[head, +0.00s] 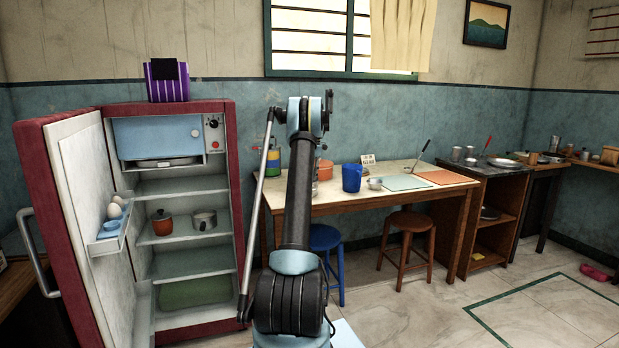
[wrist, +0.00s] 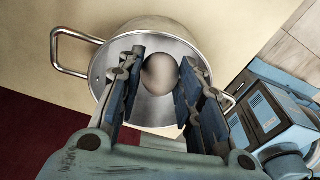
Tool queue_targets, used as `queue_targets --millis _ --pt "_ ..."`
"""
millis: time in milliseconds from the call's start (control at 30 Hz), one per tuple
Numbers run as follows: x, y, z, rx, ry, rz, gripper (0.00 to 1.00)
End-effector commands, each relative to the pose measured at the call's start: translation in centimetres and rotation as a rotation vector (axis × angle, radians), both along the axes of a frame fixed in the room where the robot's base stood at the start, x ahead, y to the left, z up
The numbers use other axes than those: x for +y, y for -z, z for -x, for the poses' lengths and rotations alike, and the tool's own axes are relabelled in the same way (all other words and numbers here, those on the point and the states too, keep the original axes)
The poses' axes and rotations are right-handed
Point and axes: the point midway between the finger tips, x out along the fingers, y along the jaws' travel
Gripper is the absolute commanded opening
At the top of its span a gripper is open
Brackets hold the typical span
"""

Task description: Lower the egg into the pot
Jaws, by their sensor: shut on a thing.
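The brownish egg (wrist: 160,76) is between the two fingers of my gripper (wrist: 162,64) in the wrist view, and the gripper is shut on it. Directly behind the egg in that view is the open mouth of a steel pot (wrist: 97,75) with loop handles. The egg lines up inside the pot's rim, roughly central. I cannot tell how far it is above the pot's floor. The fingers hide part of the rim and inside. In the head view my arm covers the gripper, and I cannot make out the held egg or this pot.
The pot stands on a pale surface (wrist: 60,18). In the head view, the wooden table (head: 335,193) holds a blue jug (head: 352,177) and cutting boards. Stools stand by it. The open fridge (head: 222,140) is at left, with eggs (head: 115,207) in its door rack.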

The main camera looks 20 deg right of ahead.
Motion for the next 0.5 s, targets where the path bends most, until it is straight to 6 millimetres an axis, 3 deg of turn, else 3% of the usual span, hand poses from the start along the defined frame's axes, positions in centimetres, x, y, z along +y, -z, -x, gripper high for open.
queue_targets --millis 500 --pt "0.00 0.62 -0.01 0.000 0.000 0.000 0.25"
